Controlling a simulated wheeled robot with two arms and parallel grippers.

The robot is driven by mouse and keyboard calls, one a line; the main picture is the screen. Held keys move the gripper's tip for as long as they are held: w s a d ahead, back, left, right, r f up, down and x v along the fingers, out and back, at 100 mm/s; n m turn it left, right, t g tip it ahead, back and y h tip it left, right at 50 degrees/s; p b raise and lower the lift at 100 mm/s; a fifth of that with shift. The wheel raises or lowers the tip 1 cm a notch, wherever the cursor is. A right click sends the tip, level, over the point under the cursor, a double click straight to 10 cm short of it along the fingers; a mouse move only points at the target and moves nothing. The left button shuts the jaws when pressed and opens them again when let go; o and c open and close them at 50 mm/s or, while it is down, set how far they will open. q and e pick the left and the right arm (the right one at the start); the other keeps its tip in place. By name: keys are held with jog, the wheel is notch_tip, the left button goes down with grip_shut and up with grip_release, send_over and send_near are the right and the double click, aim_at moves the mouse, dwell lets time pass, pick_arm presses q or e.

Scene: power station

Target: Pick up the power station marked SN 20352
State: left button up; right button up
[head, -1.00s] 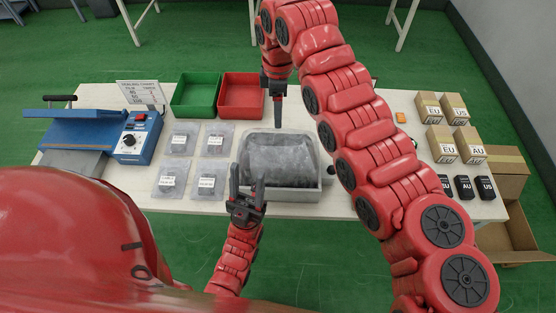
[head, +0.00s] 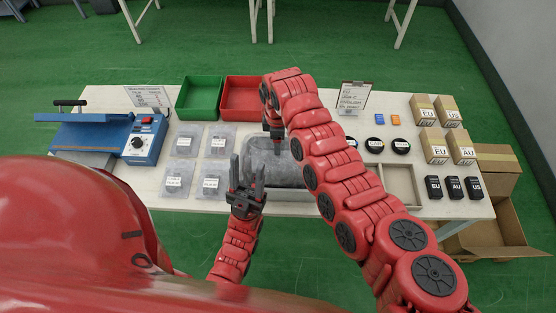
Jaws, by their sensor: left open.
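Several clear bags with white labels lie in two rows on the left of the table; one is the front left bag (head: 175,180), another the back right bag (head: 217,142). The label print is too small to read, so I cannot tell which thing is marked SN 20352. A grey tray (head: 288,195) at the table's middle holds a dull grey, bag-like mass (head: 262,160), partly hidden by my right arm. My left gripper (head: 247,172) is open and empty, fingers pointing away at the tray's left front. My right gripper (head: 275,137) points down over the tray's back; its fingers are unclear.
A blue sealing machine (head: 143,140) stands at the left. A green bin (head: 212,97) and a red bin (head: 240,95) stand at the back. Small boxes (head: 435,148), black adapters (head: 455,188), round black items (head: 400,146) and a beige tray (head: 415,185) are at the right.

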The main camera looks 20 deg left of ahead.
jog(key=shift+f, duration=0.4)
grip_shut()
jog(key=shift+r, duration=0.1)
dwell(1.0)
